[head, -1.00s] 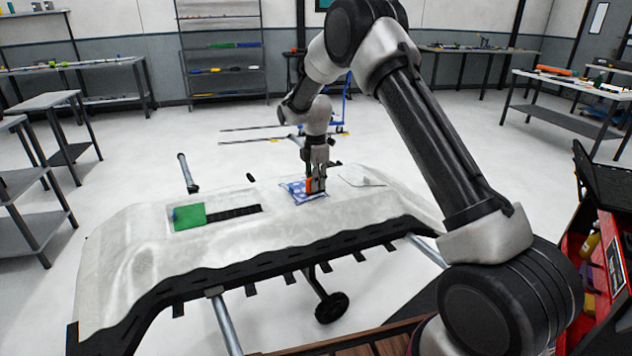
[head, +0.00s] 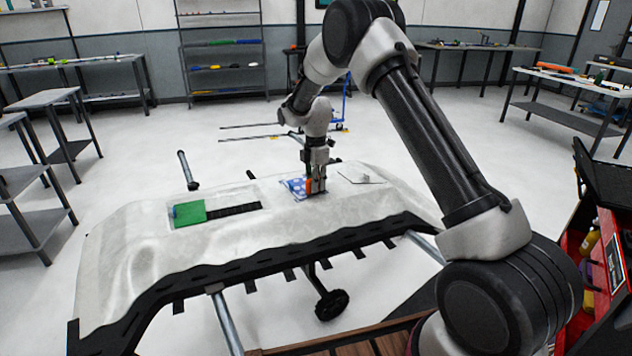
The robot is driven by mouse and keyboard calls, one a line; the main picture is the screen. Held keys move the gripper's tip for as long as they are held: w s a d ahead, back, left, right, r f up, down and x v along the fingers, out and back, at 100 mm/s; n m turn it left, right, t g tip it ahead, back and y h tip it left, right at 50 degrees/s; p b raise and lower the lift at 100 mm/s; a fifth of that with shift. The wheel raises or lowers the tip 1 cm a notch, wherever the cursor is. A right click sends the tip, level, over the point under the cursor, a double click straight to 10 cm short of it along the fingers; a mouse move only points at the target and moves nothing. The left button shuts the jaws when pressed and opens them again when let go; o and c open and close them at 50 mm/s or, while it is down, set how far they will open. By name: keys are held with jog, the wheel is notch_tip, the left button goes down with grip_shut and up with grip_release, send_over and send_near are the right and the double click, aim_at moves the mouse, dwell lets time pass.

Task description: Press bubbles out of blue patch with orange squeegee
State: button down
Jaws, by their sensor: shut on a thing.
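The blue patch (head: 297,188) lies on the pale bumper-like panel, right of its middle, with lighter spots on it. My gripper (head: 316,188) points down over the right part of the patch and is shut on the orange squeegee (head: 309,186). The squeegee stands upright, its lower edge at or very near the patch surface; I cannot tell whether it presses. The gripper hides part of the squeegee and the patch's right side.
The pale panel (head: 130,255) rests on a wheeled stand. A recessed area (head: 360,174) is right of the patch. A red tool cart (head: 600,262) stands at the right.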

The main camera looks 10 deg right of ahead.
jog(key=shift+w+a, duration=0.25)
jog(key=shift+w, duration=0.85)
jog(key=shift+w+a, duration=0.15)
jog(key=shift+w, duration=0.4)
jog(key=shift+w+a, duration=0.15)
jog(key=shift+w, duration=0.35)
jog(key=shift+w+a, duration=0.15)
jog(key=shift+w, duration=0.4)
jog(key=shift+w+a, duration=0.15)
jog(key=shift+w, duration=0.35)
jog(key=shift+w+a, duration=0.25)
jog(key=shift+w, duration=0.8)
